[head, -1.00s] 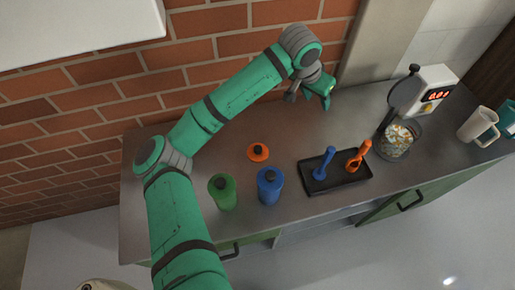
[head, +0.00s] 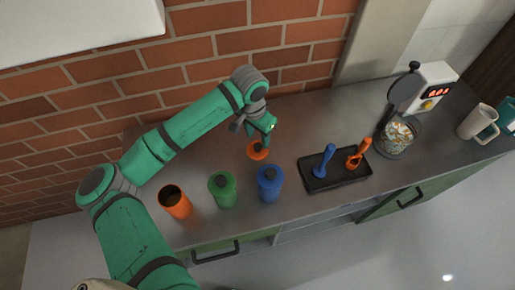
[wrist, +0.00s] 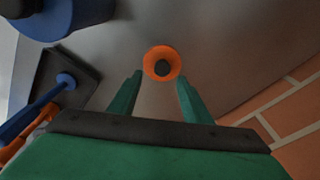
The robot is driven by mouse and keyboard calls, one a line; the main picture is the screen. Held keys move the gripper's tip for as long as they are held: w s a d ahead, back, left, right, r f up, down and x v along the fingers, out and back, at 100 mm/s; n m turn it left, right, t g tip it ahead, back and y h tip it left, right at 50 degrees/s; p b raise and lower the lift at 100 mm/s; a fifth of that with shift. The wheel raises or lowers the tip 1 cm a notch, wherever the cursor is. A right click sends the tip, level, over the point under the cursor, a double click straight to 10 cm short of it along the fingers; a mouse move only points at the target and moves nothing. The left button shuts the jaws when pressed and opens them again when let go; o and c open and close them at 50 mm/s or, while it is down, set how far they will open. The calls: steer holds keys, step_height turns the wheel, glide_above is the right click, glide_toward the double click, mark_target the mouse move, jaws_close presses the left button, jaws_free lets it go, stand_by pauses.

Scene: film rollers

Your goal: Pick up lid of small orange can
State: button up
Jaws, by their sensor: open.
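The orange lid (head: 257,151) with a dark knob lies on the metal counter by itself. The small orange can (head: 175,202) stands open, with a dark inside, at the left of the row of cans. My gripper (head: 268,143) is just above and beside the lid in the head view and partly overlaps it. In the wrist view, the lid (wrist: 162,64) lies just beyond and between my two spread fingertips (wrist: 158,78). The jaws are open and hold nothing.
A green can (head: 222,190) and a blue can (head: 270,184) stand near the front edge. A black tray (head: 318,184) holds a blue and an orange tool. A glass jar (head: 397,137) stands further right. The brick wall (head: 180,65) runs behind the counter.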

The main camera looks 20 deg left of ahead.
mark_target(258, 146)
steer(key=f, duration=0.5)
steer(key=shift+w+a, duration=0.2)
steer(key=shift+c, duration=0.2)
jaws_close()
